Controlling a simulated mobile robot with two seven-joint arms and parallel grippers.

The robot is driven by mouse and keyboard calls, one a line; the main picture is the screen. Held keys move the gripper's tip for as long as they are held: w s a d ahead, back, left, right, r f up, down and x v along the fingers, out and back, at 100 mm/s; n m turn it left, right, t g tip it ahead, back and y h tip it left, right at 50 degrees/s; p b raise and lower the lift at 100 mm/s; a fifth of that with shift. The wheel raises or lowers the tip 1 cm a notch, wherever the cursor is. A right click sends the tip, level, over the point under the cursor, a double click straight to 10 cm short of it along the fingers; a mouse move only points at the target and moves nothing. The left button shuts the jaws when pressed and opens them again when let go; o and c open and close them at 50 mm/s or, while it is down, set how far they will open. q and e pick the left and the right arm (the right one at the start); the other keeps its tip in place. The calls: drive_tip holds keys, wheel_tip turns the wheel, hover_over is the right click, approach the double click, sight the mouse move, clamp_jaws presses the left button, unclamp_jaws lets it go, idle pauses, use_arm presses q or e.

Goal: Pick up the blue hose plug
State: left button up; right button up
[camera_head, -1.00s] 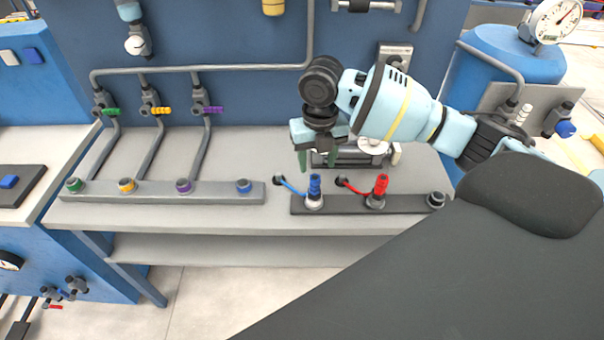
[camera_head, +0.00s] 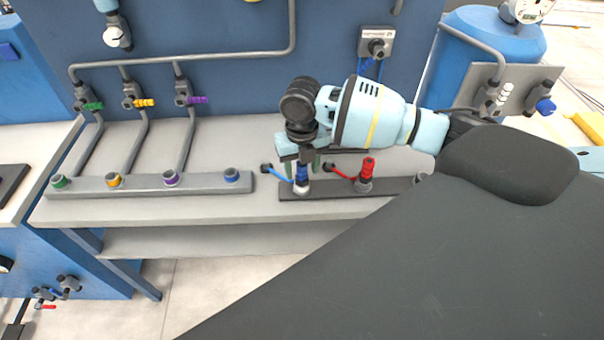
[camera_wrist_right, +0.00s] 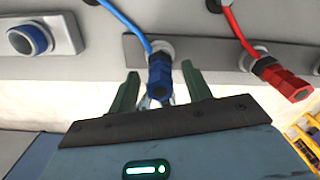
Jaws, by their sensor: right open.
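The blue hose plug (camera_head: 302,173) stands upright in a socket on the dark strip (camera_head: 335,188) on the bench. It also shows in the right wrist view (camera_wrist_right: 160,75), with its blue hose running up from it. My right gripper (camera_head: 302,168) is over the plug. Its green fingers are open, one on each side of the plug, and a gap shows on both sides in the right wrist view (camera_wrist_right: 162,85). My left gripper is not in view.
A red hose plug (camera_head: 367,170) stands to the right on the same strip. A grey strip (camera_head: 150,184) with green, orange, purple and blue-ringed sockets lies to the left. Pipes with coloured valves rise behind it. The bench front is clear.

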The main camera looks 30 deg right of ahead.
drive_tip(key=shift+f, duration=0.45)
clamp_jaws()
drive_tip(key=shift+r, duration=0.15)
wheel_tip(320, 180, up, 4)
drive_tip(key=shift+f, duration=0.15)
drive_tip(key=s+a+r, duration=0.1)
drive_tip(key=s+a, duration=0.7)
drive_tip(key=s, duration=0.5)
drive_tip(key=shift+s+a+p, duration=0.2)
drive_tip(key=shift+s+p, duration=0.15)
